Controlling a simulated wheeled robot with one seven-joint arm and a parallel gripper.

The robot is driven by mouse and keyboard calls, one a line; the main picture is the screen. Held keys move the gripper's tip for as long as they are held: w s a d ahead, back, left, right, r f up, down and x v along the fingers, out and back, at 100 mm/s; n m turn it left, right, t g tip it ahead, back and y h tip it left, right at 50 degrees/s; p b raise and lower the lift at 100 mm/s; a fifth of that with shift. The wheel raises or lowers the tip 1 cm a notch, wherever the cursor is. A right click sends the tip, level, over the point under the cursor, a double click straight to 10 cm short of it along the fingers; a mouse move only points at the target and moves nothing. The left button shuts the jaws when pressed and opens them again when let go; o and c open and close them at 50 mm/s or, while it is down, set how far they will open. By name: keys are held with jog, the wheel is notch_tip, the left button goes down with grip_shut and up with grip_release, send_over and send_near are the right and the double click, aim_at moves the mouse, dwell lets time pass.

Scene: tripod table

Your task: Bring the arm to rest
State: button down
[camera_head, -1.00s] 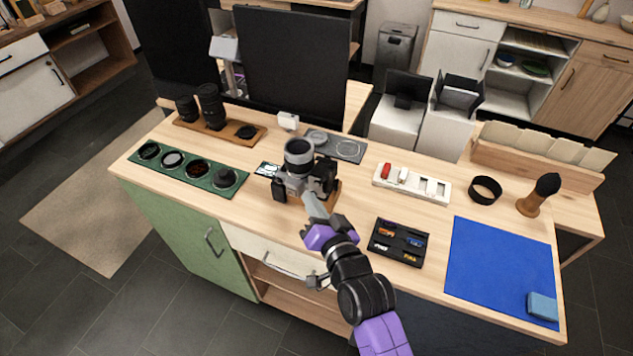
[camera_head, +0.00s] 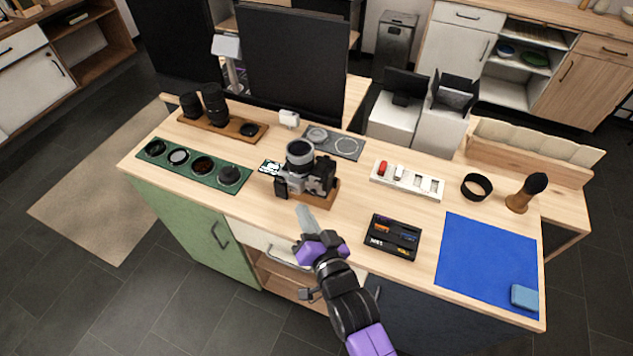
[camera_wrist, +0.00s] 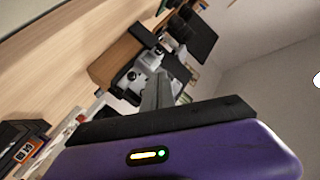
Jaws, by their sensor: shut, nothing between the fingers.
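My gripper (camera_head: 306,219) is at the front edge of the wooden table (camera_head: 345,225), in front of the camera. Its grey fingers are shut with nothing between them. The silver and black camera (camera_head: 309,178) stands on a small wooden base, its lens pointing up. In the head view there is a gap between the fingertips and the camera. In the wrist view the shut fingers (camera_wrist: 163,92) point towards the camera (camera_wrist: 150,60), and my purple gripper body fills the bottom.
A black tray of small cards (camera_head: 393,237) lies right of my gripper. A blue mat (camera_head: 485,260) with a blue block (camera_head: 524,297) is further right. A green tray of round filters (camera_head: 190,166) lies left. The floor before the table is clear.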

dwell(0.6)
jog(key=s+d+r+n+t, duration=0.2)
jog(key=s+d+r+n, duration=0.1)
jog(key=r, duration=0.2)
jog(key=s+d+h+b, duration=0.1)
jog(key=s+d+h, duration=0.1)
jog(key=s+d, duration=0.5)
jog(key=s+d+g+h+b, duration=0.1)
jog(key=s+d, duration=0.6)
jog(key=s, duration=0.9)
jog(key=s+d+r+g+h+b, duration=0.1)
jog(key=s+d+h+b, duration=0.2)
jog(key=s+d, duration=0.4)
jog(key=s+h, duration=0.1)
jog(key=s, duration=0.3)
jog(key=shift+s+d+m, duration=0.3)
jog(key=shift+s+d, duration=0.1)
